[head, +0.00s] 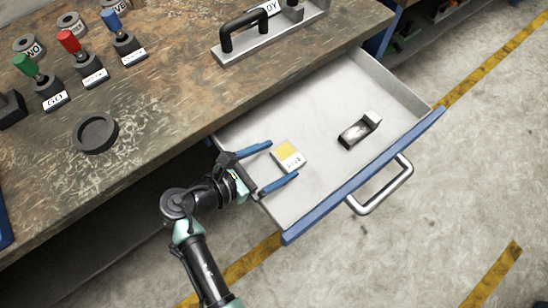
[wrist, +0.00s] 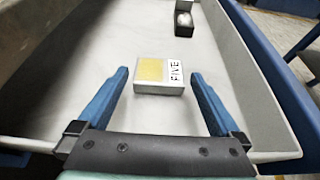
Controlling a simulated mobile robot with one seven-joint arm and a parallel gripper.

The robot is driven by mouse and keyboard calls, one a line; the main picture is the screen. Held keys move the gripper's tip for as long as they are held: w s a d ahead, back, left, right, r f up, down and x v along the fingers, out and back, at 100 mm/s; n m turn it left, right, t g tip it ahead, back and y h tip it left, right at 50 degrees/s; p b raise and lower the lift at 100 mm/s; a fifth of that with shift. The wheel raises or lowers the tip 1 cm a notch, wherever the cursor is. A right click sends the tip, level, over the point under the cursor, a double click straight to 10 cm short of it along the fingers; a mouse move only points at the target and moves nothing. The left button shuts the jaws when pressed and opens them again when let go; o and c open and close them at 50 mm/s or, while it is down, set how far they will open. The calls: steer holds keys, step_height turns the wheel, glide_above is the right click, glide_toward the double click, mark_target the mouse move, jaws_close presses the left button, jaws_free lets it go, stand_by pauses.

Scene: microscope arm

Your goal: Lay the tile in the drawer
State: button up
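The tile (head: 288,155) is a small pale block with a yellow square and a printed label. In the wrist view the tile (wrist: 159,76) reads "FIVE" and lies flat on the floor of the drawer, or very close to it. The open drawer (head: 318,100) is light grey inside with a blue front and a metal handle. My gripper (head: 275,166) is open, with its blue fingers on either side of the tile. In the wrist view my gripper (wrist: 160,80) shows a clear gap between each finger and the tile.
A dark and silver block (head: 360,130) lies farther along in the drawer. The worktop (head: 150,180) beside it carries levers with red, green and blue knobs (head: 68,42), a round black dish (head: 96,134) and a black handle on a plate (head: 245,30). The drawer's middle is clear.

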steer(key=shift+r, duration=0.1)
steer(key=shift+r, duration=0.35)
steer(key=p+v, duration=0.2)
steer(key=v, duration=1)
steer(key=w+r+m+t+y, duration=0.25)
steer(key=w+r+m, duration=0.3)
steer(key=w, duration=0.35)
steer(key=w+r+m+t+y, duration=0.3)
steer(key=w+r+m, duration=0.15)
steer(key=r, duration=0.65)
steer(key=w+r+m+t+y, duration=0.3)
steer(key=w+r+m, duration=0.15)
steer(key=r, duration=0.75)
steer(key=s+d+r+m+t, duration=0.2)
steer(key=s+r+m+t, duration=0.1)
steer(key=r, duration=0.7)
steer(key=s+d+r+m+t+y, duration=0.1)
steer(key=s+d+r+m+t, duration=0.2)
steer(key=s+r, duration=0.3)
steer(key=s+d+r+m+t+y, duration=0.1)
steer(key=s+d+r+m+t, duration=0.2)
steer(key=r, duration=1.1)
steer(key=shift+s+d+r+m+t, duration=0.2)
steer(key=shift+s+m+t, duration=0.65)
steer(key=shift+t, duration=0.2)
